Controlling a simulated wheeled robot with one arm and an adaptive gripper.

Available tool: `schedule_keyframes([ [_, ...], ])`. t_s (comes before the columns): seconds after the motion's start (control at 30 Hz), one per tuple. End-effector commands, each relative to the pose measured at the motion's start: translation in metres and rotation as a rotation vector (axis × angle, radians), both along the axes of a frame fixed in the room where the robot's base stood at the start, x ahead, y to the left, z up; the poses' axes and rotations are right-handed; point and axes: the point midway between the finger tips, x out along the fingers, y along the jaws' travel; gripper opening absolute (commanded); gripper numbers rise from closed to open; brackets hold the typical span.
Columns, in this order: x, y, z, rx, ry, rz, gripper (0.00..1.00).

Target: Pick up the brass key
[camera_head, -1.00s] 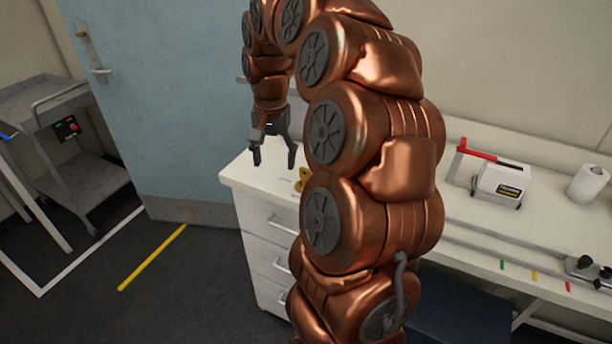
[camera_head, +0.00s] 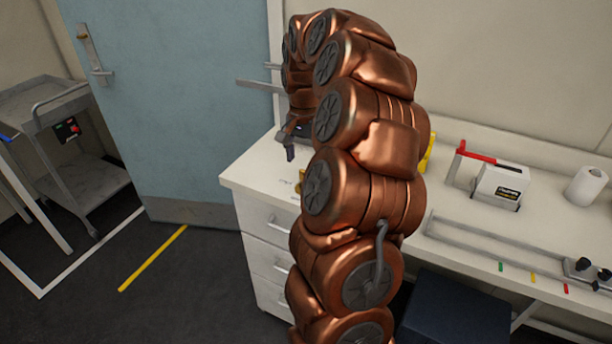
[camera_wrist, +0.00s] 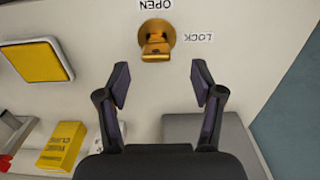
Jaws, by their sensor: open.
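The brass key (camera_wrist: 155,44) sits upright on a round brass plate on the white bench top, between printed words OPEN and LOCK in the wrist view. In the head view only a sliver of brass (camera_head: 301,174) shows beside my arm, which hides the rest. My gripper (camera_wrist: 160,85) is open and empty. In the wrist view its two fingertips are apart, with the key beyond them and centred slightly left of the gap. In the head view one finger (camera_head: 290,153) shows above the bench; the other is hidden behind my arm.
A yellow square pad (camera_wrist: 42,62) and a yellow box (camera_wrist: 62,146) lie left in the wrist view, a grey block (camera_wrist: 205,128) lower right. A blue door (camera_head: 180,100) is behind.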

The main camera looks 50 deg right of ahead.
Motion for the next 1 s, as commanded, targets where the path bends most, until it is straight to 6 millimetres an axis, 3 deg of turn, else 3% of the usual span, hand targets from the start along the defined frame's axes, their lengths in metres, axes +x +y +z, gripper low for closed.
schedule_keyframes([
  [0.4, -0.006, -0.001, -0.042, 0.003, 0.002, 0.000, 0.67],
  [0.67, -0.005, -0.001, -0.044, 0.000, -0.002, 0.000, 0.66],
  [1.0, -0.005, -0.001, -0.044, 0.001, -0.002, 0.000, 0.30],
])
